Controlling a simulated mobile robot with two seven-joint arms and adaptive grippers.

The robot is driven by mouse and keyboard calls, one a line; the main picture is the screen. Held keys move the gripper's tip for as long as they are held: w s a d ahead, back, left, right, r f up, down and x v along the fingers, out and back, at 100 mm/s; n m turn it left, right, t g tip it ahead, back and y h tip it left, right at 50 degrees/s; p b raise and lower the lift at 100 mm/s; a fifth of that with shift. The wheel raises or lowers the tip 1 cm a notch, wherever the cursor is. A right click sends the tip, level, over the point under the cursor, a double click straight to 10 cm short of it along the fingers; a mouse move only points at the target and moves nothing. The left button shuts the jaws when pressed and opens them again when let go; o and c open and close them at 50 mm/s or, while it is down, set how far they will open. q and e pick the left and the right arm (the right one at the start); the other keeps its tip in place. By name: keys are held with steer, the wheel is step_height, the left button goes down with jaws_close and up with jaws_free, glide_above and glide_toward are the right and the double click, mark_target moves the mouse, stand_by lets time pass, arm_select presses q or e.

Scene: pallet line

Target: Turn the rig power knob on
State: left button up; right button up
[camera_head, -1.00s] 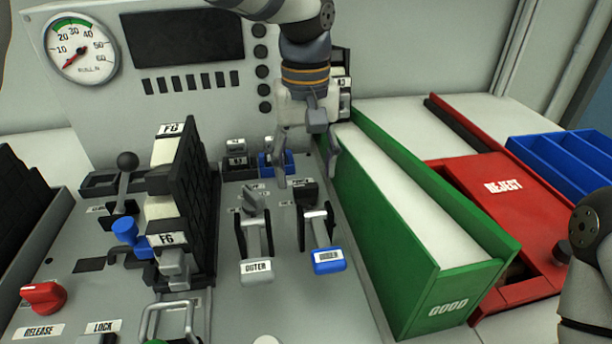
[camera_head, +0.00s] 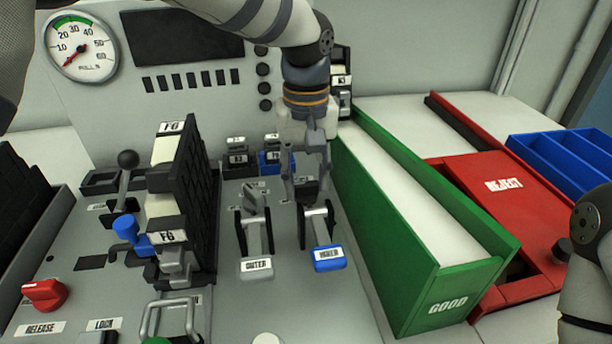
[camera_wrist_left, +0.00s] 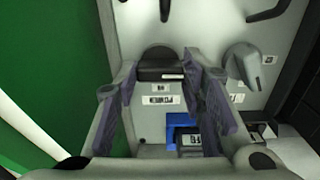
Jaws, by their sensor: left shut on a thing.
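The black power knob (camera_head: 308,187) stands on the grey panel behind the blue-ended lever, partly hidden by my gripper in the head view. My left gripper (camera_head: 304,184) points down over it, one finger on each side. In the left wrist view the black knob (camera_wrist_left: 161,66) sits between the fingertips of the left gripper (camera_wrist_left: 160,72), and the jaws are shut on it. A small white label (camera_wrist_left: 160,100) lies beside the knob, upside down in that view. My right arm shows at the right edge of the head view; its gripper is out of frame.
The outer lever (camera_head: 257,265) and the blue inner lever (camera_head: 329,259) stand in front. A grey knob (camera_wrist_left: 243,62) is close by. The green GOOD bin (camera_head: 405,290) is close on the right. Blue and black blocks (camera_head: 270,160) stand behind. A red release knob (camera_head: 44,293) is at front left.

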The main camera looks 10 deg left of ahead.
arm_select(q)
steer(key=m, duration=0.4)
steer(key=shift+p, duration=0.3)
steer(key=m, duration=0.4)
steer(key=shift+m, duration=0.4)
steer(key=m, duration=0.4)
steer(key=shift+m, duration=2.5)
steer(key=shift+f, duration=0.1)
steer(key=o, duration=1.1)
steer(key=shift+o, duration=0.2)
